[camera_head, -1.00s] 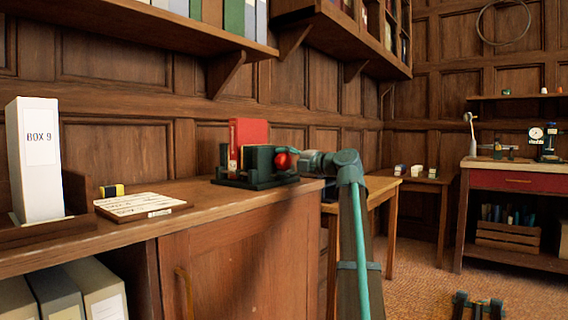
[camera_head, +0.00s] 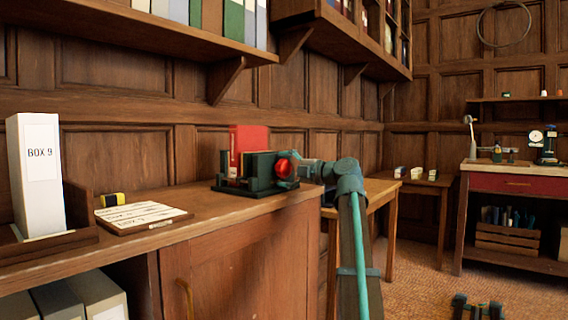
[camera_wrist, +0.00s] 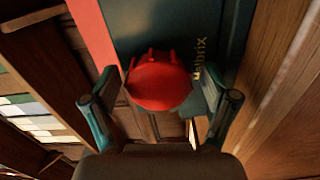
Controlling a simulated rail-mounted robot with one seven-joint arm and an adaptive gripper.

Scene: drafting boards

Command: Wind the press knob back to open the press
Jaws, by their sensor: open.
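The press (camera_head: 238,182) is a dark green frame on the wooden counter, with a red book (camera_head: 248,142) standing in it. Its red knob (camera_head: 284,168) is on the right side, facing my arm. In the wrist view the round, ridged knob (camera_wrist: 158,82) sits ahead of and between my open fingers, in front of the dark green press plate (camera_wrist: 180,30). My gripper (camera_wrist: 160,105) has a finger on each side of the knob, with a visible gap at both sides. In the head view my gripper (camera_head: 296,172) is at the knob, its fingers partly hidden.
Shelves hang above. A small table (camera_head: 420,184) and a red-drawer bench (camera_head: 510,182) stand right.

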